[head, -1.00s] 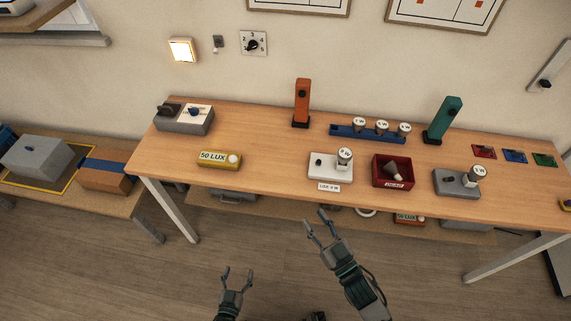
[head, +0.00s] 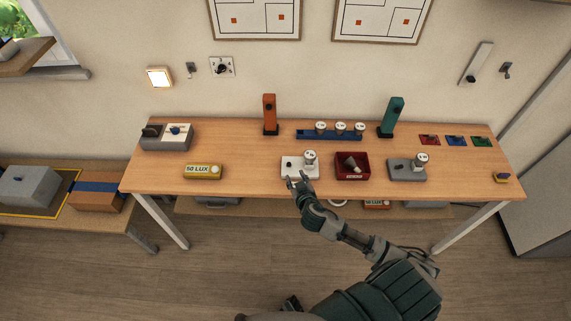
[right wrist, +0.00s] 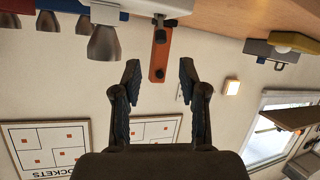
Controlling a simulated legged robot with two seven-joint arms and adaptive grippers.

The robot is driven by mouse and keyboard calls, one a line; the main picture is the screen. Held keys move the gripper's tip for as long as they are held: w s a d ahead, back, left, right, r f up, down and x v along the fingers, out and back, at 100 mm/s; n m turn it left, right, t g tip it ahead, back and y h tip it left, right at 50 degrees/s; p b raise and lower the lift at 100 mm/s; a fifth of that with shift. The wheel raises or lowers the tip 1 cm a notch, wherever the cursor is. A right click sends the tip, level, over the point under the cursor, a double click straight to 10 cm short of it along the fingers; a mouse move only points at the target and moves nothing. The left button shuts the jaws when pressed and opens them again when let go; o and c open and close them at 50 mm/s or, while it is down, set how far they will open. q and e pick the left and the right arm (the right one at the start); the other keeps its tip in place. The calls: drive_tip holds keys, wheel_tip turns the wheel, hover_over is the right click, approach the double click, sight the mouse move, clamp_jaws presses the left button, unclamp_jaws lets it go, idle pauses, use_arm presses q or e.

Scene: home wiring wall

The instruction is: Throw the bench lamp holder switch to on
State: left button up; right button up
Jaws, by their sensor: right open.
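A white lamp holder (head: 288,170) stands on the bench, with a black switch knob (head: 290,164) on its left and a white-topped bulb (head: 310,157) on its right. My right gripper (head: 297,180) is open at its front edge in the head view; I cannot tell if it touches. In the right wrist view, which is upside down, the two fingers (right wrist: 160,80) are apart with nothing between them. A white base (right wrist: 150,6) with a black knob shows beyond the fingertips. A similar grey holder (head: 400,174) stands farther right. My left gripper is out of view.
A red box (head: 352,176) with a bulb stands just right of the white holder. An orange post (head: 269,113), a blue rack (head: 310,134) of bulbs and a green post (head: 392,115) stand behind. A yellow 50 LUX block (head: 203,171) is left, with bare wood between.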

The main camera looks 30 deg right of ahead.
sight(289, 165)
drive_tip(key=x, duration=0.9)
drive_tip(key=shift+w+f+b, duration=0.15)
drive_tip(key=shift+w+b, duration=0.15)
drive_tip(key=shift+w, duration=0.1)
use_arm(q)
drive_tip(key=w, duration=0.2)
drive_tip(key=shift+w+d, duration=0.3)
use_arm(e)
drive_tip(key=shift+w+d+f, duration=0.1)
drive_tip(key=shift+w+f, duration=0.05)
drive_tip(key=shift+w, duration=0.2)
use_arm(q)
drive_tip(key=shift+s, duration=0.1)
use_arm(e)
drive_tip(key=shift+c, duration=0.4)
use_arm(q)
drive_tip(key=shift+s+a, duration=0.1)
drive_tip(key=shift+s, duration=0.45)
use_arm(e)
clamp_jaws()
